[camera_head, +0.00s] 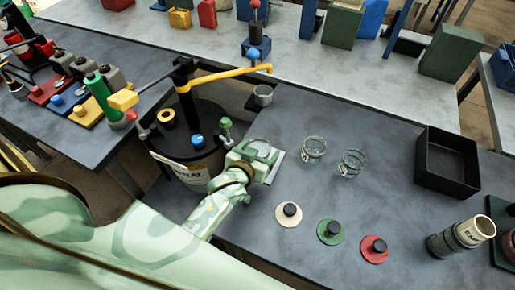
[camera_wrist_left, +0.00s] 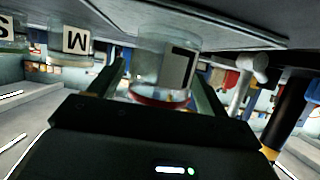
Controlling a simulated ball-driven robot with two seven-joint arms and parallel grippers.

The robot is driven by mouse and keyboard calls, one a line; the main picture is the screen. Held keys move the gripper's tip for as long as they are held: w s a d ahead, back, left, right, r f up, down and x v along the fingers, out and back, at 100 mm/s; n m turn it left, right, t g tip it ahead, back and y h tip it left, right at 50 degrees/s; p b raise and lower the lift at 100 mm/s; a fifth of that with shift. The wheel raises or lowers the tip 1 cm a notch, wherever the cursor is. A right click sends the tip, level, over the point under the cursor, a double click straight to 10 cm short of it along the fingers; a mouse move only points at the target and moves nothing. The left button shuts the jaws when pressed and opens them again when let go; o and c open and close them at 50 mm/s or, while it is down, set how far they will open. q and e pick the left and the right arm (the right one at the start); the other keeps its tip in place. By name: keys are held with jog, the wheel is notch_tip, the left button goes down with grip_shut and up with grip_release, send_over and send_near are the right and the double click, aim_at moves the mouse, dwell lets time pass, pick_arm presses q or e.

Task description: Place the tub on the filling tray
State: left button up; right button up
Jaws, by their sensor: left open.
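A clear tub stands at my left gripper (camera_head: 257,163), and its round rim (camera_head: 262,147) shows in the head view. Two other clear tubs (camera_head: 313,150) (camera_head: 352,162) stand to the right. My right gripper is out of view.
A black drum (camera_head: 205,125) with a yellow-handled pump (camera_head: 225,78) stands left of the gripper. A black box (camera_head: 447,165) and a canister (camera_head: 460,238) stand right.

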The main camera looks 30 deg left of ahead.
pick_arm(q)
jog(key=shift+s+r, duration=0.2)
jog(key=shift+r, duration=0.05)
jog(key=p+v, duration=0.2)
jog(key=v, duration=0.9)
jog(key=shift+s, duration=0.3)
dwell(0.3)
